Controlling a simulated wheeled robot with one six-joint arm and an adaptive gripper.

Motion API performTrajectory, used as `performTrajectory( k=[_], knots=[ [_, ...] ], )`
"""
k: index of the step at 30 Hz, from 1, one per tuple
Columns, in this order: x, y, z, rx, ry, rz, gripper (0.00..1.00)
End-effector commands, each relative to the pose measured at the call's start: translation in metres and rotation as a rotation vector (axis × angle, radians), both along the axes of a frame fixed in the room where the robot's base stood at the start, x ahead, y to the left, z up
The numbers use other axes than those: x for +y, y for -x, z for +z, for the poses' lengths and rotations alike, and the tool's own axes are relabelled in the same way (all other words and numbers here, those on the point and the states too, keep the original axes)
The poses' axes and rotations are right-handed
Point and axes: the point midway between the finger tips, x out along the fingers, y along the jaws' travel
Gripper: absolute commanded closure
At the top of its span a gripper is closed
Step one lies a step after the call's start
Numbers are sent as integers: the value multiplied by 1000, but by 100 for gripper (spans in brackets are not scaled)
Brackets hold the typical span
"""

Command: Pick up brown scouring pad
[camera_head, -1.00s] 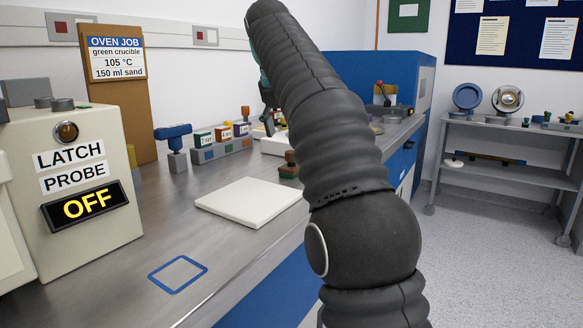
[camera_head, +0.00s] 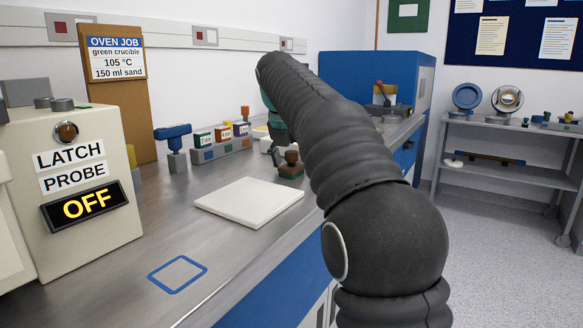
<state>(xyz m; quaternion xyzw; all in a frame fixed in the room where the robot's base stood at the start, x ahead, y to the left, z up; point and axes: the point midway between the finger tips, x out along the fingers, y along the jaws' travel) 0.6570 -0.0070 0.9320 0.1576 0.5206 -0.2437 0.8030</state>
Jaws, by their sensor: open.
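A small block with a brown knob on top and a dark green and brown base, which looks like the brown scouring pad (camera_head: 291,158), sits on the steel bench just beyond the white board. My gripper (camera_head: 277,150) points down right behind and to the left of the knob in the picture. It is open and seems empty. My own arm hides part of it, and its fingers are small and dark. I cannot tell whether a finger touches the pad.
A white board (camera_head: 249,203) lies on the bench in front of the pad. A grey rack (camera_head: 222,151) with several small coloured jars and a blue-topped stand (camera_head: 175,148) are to the left. A blue cabinet (camera_head: 345,85) stands behind. A blue square outline (camera_head: 178,274) marks clear bench.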

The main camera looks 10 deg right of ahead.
Motion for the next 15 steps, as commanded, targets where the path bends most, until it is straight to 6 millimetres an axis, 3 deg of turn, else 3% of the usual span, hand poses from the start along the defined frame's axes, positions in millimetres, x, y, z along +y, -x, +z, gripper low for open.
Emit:
performTrajectory(
  k=[5, 12, 13, 15],
  knots=[
    [0, 0, 0, 0, 0, 0, 23],
    [0, 0, 0, 0, 0, 0, 83],
    [0, 0, 0, 0, 0, 0, 90],
    [0, 0, 0, 0, 0, 0, 90]
  ],
)
